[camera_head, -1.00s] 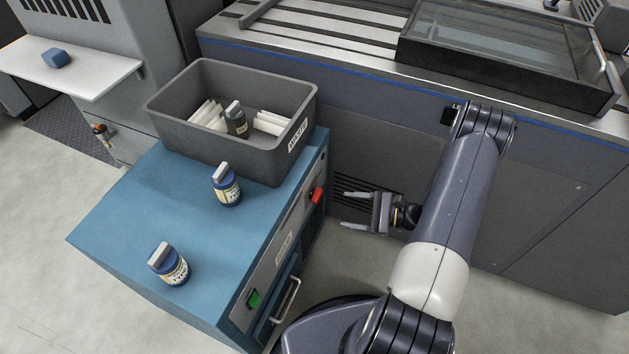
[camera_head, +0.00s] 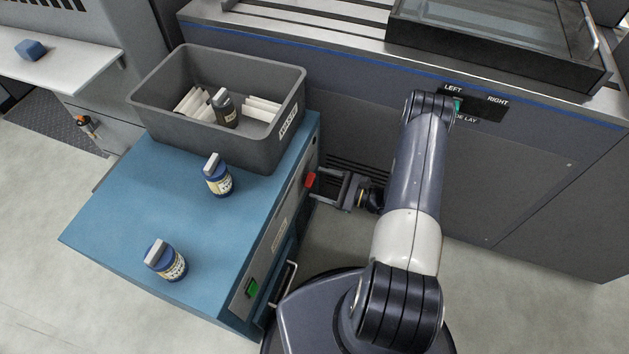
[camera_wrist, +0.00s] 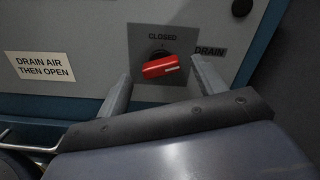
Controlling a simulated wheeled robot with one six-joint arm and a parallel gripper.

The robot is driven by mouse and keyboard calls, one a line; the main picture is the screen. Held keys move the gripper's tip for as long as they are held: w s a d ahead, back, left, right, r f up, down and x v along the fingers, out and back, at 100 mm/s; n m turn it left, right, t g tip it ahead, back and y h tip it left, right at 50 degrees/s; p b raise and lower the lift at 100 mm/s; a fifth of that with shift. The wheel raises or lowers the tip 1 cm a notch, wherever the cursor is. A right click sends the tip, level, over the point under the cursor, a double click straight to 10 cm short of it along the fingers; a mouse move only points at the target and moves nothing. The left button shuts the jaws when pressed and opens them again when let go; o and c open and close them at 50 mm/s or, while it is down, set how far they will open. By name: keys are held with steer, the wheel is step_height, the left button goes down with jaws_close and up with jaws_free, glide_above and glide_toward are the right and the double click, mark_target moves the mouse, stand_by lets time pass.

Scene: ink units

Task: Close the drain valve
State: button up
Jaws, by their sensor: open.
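The drain valve is a red handle (camera_wrist: 161,67) on a grey plate (camera_wrist: 183,40) marked CLOSED above and DRAIN to the right. In the wrist view the handle lies nearly level, its right end slightly higher. In the head view the red handle (camera_head: 310,180) shows on the right side of the blue cabinet (camera_head: 115,215). My gripper (camera_head: 327,188) is open beside it. In the wrist view my gripper (camera_wrist: 158,82) has one finger on each side of the handle, apart from it. The fingertips appear close to the panel; exact depth is hard to tell.
The dark machine side (camera_head: 500,190) stands close behind my arm.

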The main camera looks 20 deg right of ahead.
mark_target(309, 180)
steer(key=shift+x, duration=1.45)
steer(key=shift+c, duration=0.6)
steer(key=c, duration=0.9)
